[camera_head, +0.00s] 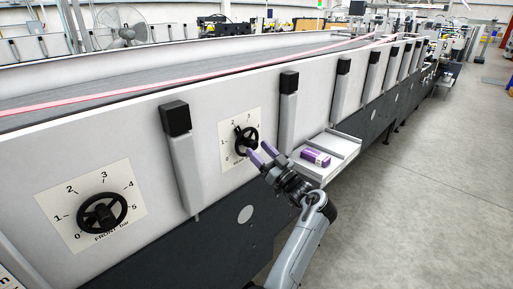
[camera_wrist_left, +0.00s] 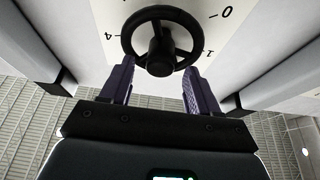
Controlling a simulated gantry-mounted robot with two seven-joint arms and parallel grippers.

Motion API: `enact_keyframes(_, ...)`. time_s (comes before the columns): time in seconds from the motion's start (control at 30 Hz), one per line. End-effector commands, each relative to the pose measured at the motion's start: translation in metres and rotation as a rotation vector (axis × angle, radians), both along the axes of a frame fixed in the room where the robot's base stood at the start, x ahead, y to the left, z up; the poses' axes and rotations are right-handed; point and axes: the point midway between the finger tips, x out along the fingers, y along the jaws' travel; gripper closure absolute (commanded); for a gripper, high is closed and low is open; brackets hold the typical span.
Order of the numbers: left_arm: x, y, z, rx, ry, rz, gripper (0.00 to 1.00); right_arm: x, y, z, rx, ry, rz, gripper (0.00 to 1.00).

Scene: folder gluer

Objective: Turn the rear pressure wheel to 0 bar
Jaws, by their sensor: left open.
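The rear pressure wheel (camera_head: 246,140) is a black handwheel on a white dial plate (camera_head: 226,127) in the middle of the grey side panel. In the left wrist view the wheel (camera_wrist_left: 160,52) is large, with the marks 4, 0 and 1 around it. I cannot tell its exact setting. My left gripper (camera_head: 262,152) is just right of and in front of the wheel. Its purple fingers are open and empty, and in the wrist view the gripper (camera_wrist_left: 158,88) has one finger near each side of the wheel's lower rim. I cannot tell whether they touch. My right gripper is not in view.
A similar front wheel (camera_head: 102,212) with its own dial is at lower left. Black-capped posts (camera_head: 184,160) stand out from the panel on both sides of the rear dial. A white tray (camera_head: 342,147) with a purple box (camera_head: 315,158) juts out to the right. The floor at right is clear.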

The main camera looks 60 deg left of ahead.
Motion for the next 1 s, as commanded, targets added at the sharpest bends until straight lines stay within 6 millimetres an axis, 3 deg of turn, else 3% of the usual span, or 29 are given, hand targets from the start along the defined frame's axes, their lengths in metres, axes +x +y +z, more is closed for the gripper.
enact_keyframes(0.2,-0.004,0.016,0.007,0.000,0.001,0.000,0.39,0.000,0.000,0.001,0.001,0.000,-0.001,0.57)
enact_keyframes(0.57,-0.004,0.018,0.007,0.000,0.001,0.000,0.39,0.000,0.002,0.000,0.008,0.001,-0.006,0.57)
enact_keyframes(0.9,-0.004,0.018,0.007,0.000,0.001,0.000,0.91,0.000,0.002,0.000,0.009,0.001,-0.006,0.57)
enact_keyframes(1.0,-0.004,0.018,0.007,0.000,0.000,0.000,0.95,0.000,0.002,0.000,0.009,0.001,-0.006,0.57)
